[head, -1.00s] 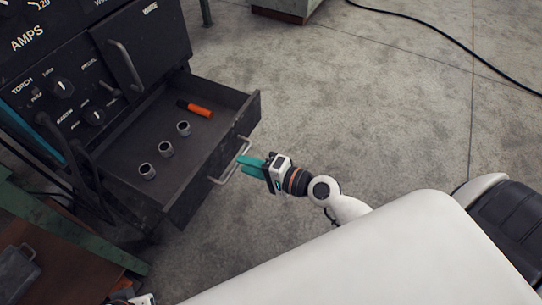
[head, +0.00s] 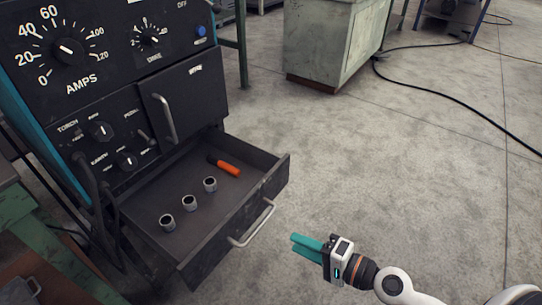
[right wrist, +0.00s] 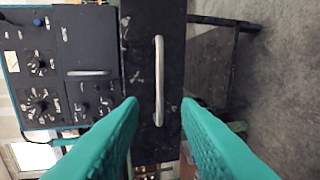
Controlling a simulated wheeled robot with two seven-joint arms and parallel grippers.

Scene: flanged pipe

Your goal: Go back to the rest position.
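My right gripper (head: 297,244) is at the lower right of the head view, with teal fingers pointing left toward the open drawer (head: 237,223). It is open and empty, clear of the drawer's metal handle (head: 254,222). In the right wrist view the fingertips (right wrist: 160,102) stand apart, with the drawer handle (right wrist: 159,80) seen ahead between them. The drawer holds an orange-handled tool (head: 229,168) and three metal rings (head: 190,202) in a row. My left gripper is not in view.
The black welding machine (head: 110,95) with dials stands at the left, with a closed compartment (head: 190,100) above the drawer. A green bench (head: 45,240) is at the lower left. A grey cabinet (head: 325,45) and a black cable (head: 450,110) lie farther back. The floor (head: 400,180) at right is clear.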

